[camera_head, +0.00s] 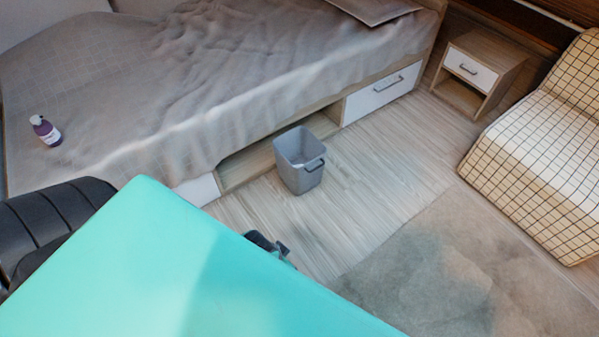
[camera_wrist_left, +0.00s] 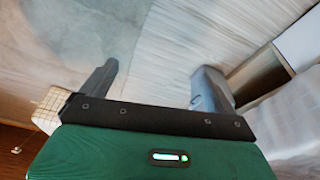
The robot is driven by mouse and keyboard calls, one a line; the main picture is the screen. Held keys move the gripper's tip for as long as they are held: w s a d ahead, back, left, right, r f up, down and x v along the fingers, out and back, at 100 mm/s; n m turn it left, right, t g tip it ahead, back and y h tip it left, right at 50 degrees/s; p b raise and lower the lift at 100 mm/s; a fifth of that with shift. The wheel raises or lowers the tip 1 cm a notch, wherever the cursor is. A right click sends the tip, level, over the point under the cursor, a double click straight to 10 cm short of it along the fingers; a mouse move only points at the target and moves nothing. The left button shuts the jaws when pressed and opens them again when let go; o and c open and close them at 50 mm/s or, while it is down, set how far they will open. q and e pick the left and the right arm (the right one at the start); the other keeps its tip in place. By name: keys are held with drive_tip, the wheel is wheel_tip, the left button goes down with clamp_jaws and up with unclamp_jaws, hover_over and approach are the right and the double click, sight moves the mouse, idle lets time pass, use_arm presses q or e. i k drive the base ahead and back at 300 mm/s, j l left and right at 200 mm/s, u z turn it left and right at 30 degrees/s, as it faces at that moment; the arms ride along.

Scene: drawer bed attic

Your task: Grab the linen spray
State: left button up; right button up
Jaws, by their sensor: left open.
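My right gripper is not seen.
The bed (camera_head: 180,90) has a crumpled grey-brown cover. A grey bin (camera_head: 299,165) stands on the floor by its open drawer bay. A nightstand (camera_head: 480,68) and a checked lounge chair (camera_head: 540,150) are at right. A rug (camera_head: 455,270) lies in front. My arm hides the lower left.

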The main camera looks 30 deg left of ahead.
sight(46, 132)
drive_tip(key=u, duration=2.65)
drive_tip(key=i+z, duration=0.3)
drive_tip(key=i, duration=0.2)
drive_tip(key=i+z, duration=0.25)
drive_tip(key=i, duration=0.3)
drive_tip(key=i+j+z, duration=0.3)
drive_tip(key=i, duration=0.2)
